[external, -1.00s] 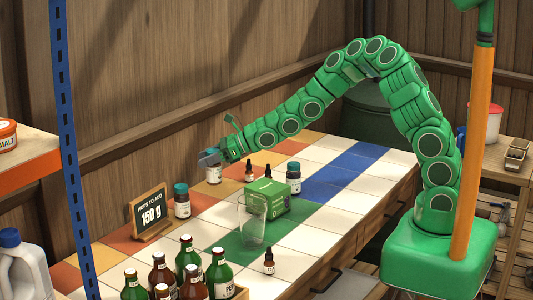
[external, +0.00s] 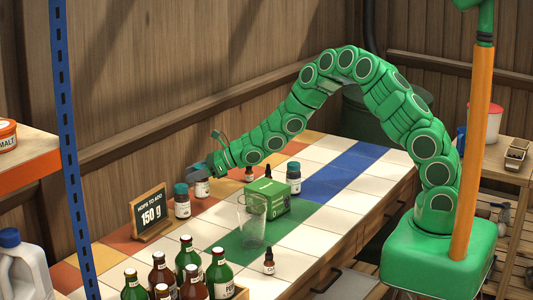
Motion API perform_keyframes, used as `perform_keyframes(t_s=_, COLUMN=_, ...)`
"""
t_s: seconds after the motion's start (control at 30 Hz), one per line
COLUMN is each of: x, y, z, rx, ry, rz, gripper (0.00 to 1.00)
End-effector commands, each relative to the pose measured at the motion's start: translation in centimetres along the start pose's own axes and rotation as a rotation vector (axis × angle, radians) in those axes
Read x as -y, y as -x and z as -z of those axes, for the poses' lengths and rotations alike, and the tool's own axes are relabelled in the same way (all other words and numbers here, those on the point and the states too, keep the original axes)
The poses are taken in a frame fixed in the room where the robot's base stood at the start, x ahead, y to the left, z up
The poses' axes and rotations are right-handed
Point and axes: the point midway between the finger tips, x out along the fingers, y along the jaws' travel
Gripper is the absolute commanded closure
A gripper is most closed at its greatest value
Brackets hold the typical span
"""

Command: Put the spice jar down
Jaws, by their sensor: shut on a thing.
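My gripper (external: 200,173) is at the far side of the tiled counter (external: 285,240), pointing left and down. It is shut on a small spice jar (external: 202,188) with a pale label; the jaws hide its top. The jar is upright, low over or on the counter; I cannot tell if its base touches the tiles. A similar jar with a teal lid (external: 182,201) stands close to its left. Another teal-lidded jar (external: 293,177) stands to the right, past the green box.
A green box (external: 270,198), a clear glass pitcher (external: 251,222) and dark dropper bottles (external: 269,262) stand on the counter. A chalkboard sign (external: 149,216) reads "150 g". Several beer bottles (external: 219,273) crowd the front. White tiles right of the box are clear.

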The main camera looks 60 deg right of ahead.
Motion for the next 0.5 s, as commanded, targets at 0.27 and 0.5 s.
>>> perform_keyframes(t_s=0.27, x=0.0, y=-1.0, z=2.7, rx=-0.001, ry=-0.001, rz=0.0, gripper=0.81)
perform_keyframes(t_s=0.5, x=0.0, y=-1.1, z=2.7, rx=0.0, ry=0.0, rz=0.001, gripper=0.81)
